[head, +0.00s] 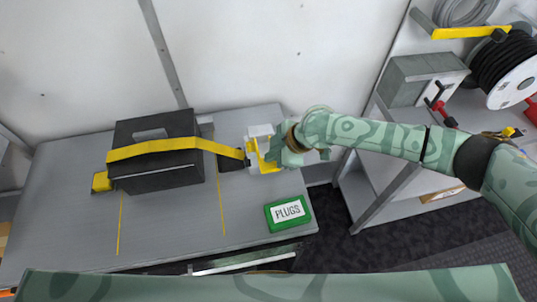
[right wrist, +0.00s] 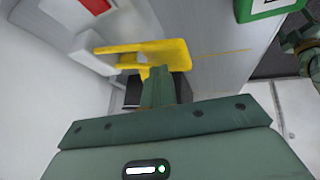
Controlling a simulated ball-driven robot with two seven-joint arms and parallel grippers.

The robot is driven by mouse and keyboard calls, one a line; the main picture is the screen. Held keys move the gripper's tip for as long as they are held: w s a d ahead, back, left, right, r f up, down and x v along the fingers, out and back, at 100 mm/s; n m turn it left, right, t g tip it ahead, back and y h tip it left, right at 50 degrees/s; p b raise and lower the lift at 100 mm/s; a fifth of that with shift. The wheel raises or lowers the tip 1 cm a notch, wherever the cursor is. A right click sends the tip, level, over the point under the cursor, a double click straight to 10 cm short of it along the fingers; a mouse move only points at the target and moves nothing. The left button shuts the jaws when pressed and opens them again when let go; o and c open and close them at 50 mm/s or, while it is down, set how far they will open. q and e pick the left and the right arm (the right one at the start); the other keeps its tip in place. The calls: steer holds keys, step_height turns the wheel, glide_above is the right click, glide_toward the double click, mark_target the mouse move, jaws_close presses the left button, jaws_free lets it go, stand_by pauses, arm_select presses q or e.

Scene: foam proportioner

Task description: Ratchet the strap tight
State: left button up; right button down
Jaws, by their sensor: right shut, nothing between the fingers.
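A yellow strap (head: 160,149) runs over a black case (head: 158,179) on the grey bench. Its right end slopes down to the ratchet, whose yellow handle (head: 265,163) is near the bench's right end. The forked yellow handle also shows in the right wrist view (right wrist: 165,50). My right gripper (head: 279,151) is at the handle's right side, shut and empty. In the right wrist view its closed fingers (right wrist: 158,82) overlap the handle's lower edge; I cannot tell whether they touch it. The fingers hide part of what lies behind. My left gripper is not in view.
A green box marked PLUGS (head: 288,213) sits at the bench's front right. A white box (head: 261,131) stands behind the handle. The grey bench (head: 170,222) is clear in front of the case. A shelf (head: 375,190) with a cable reel (head: 508,70) stands to the right.

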steer(key=shift+s+d+f, duration=0.1)
steer(key=shift+s+f, duration=0.2)
steer(key=shift+f, duration=0.55)
stand_by(0.6)
steer(key=shift+r, duration=0.15)
stand_by(0.5)
steer(key=shift+w+a+r+p, duration=0.1)
steer(key=shift+w+r+p, duration=0.25)
steer(key=shift+r, duration=0.45)
steer(key=shift+w+a+r+p, duration=0.1)
steer(key=shift+w+r+p, duration=0.15)
steer(key=shift+r+p, duration=0.4)
steer(key=shift+w+r+p, duration=0.2)
steer(key=shift+w+r, duration=0.1)
steer(key=shift+r, duration=0.65)
steer(key=r+p, duration=0.1)
steer(key=w+r+p, duration=0.1)
steer(key=r, duration=0.2)
steer(key=shift+w+a+r+p, duration=0.15)
steer(key=shift+w+r+p, duration=0.2)
steer(key=shift+p, duration=0.05)
steer(key=shift+s, duration=0.1)
stand_by(1.1)
